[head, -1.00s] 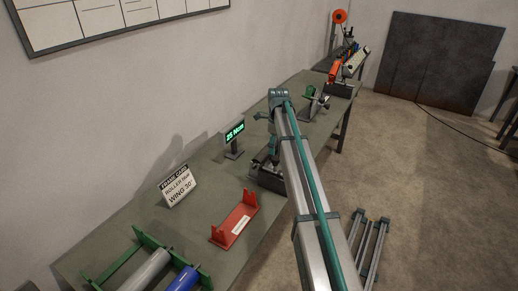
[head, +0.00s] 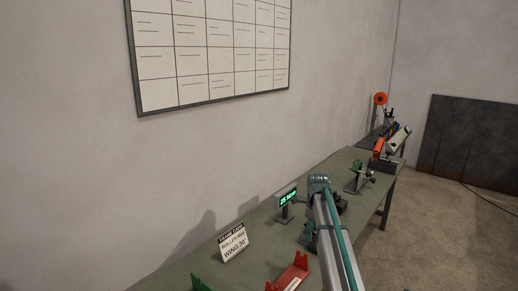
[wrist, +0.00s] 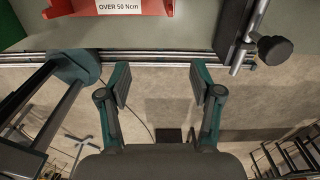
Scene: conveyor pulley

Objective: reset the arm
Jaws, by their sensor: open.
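My gripper (wrist: 158,88) shows in the wrist view with its two fingers wide apart and nothing between them. It is past the bench's front edge, with the floor below it. In the head view my arm reaches up along the bench (head: 178,276), and the gripper's fingers cannot be made out there.
A red cradle (head: 290,276) sits on the bench near a frame card (head: 233,243) and a lit display (head: 287,197). Its "OVER 50 Ncm" label (wrist: 120,6) shows in the wrist view. A black knob (wrist: 275,49) stands at the upper right. Floor lies beyond the bench edge.

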